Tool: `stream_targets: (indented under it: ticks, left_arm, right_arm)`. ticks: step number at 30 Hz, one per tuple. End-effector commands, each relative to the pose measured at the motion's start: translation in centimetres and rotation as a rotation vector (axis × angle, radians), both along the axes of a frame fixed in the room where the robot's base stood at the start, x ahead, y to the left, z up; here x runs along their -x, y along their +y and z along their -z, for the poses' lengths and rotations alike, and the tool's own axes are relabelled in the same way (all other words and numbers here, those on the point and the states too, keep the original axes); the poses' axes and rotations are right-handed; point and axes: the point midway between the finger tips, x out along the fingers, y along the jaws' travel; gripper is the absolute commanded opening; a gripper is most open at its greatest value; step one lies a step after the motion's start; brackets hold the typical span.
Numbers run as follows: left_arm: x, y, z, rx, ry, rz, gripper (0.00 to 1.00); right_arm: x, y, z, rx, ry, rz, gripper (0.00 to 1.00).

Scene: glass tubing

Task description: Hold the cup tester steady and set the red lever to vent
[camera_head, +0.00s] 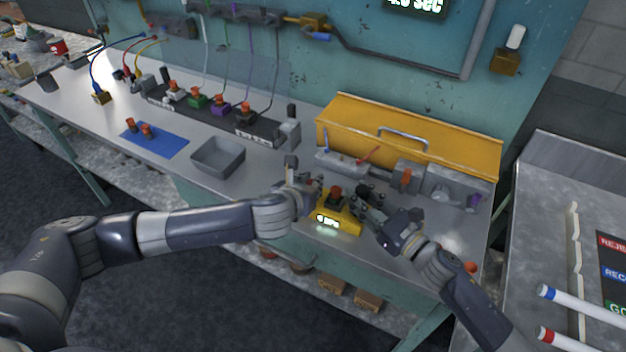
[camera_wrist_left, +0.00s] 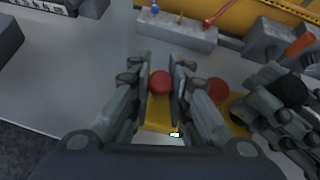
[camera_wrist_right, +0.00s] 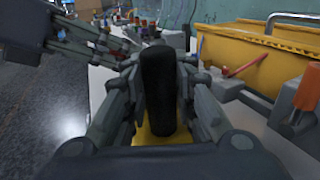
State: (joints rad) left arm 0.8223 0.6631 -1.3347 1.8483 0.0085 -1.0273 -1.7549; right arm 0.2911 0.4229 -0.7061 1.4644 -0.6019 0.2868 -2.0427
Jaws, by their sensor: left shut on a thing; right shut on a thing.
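The yellow cup tester (camera_head: 350,224) with a lit display sits near the bench's front edge. An orange-red cup (camera_head: 336,191) stands on it. My left gripper (camera_wrist_left: 160,90) is shut on a red round knob (camera_wrist_left: 160,82) at the tester's left end. My right gripper (camera_wrist_right: 160,100) is shut on an upright black cylinder (camera_wrist_right: 158,85), with yellow below it. The red lever (camera_head: 368,155) is on a grey block (camera_head: 340,164) behind the tester, slanting up to the right. It also shows in the right wrist view (camera_wrist_right: 241,67). Neither gripper touches it. The lever's labels are unreadable.
A yellow case (camera_head: 450,145) with a handle stands behind the lever block. Grey fixtures (camera_head: 445,186) with orange and purple parts stand to the right. A grey bin (camera_head: 218,157) and blue mat (camera_head: 154,139) lie to the left. Bare bench lies between bin and tester.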

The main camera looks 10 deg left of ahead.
Motion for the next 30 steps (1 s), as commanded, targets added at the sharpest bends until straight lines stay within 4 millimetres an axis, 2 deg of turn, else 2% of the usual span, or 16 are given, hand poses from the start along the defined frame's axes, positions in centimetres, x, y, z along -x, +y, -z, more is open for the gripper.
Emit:
stream_targets:
  ticks: [1, 12, 28, 29, 30]
  left_arm:
    - [0.32, 0.27, 0.45, 0.004, -0.018, -0.004, 0.0]
    - [0.91, 0.43, 0.5, 0.038, -0.148, -0.003, 0.0]
    - [1.04, 0.4, 0.49, 0.041, -0.168, -0.001, 0.0]
    - [1.04, 0.4, 0.49, 0.041, -0.167, -0.001, 0.22]
    - [1.05, 0.39, 0.5, 0.041, -0.167, -0.001, 0.31]
  right_arm:
    - [0.03, -0.06, 0.1, 0.0, 0.003, 0.001, 0.0]
    - [0.03, -0.06, 0.1, -0.001, 0.002, 0.0, 0.0]
    - [-0.02, -0.1, 0.11, -0.001, 0.004, 0.002, 0.0]
    - [-0.03, -0.1, 0.11, -0.001, 0.004, 0.002, 0.0]
    - [-0.03, -0.1, 0.11, -0.001, 0.004, 0.002, 0.0]
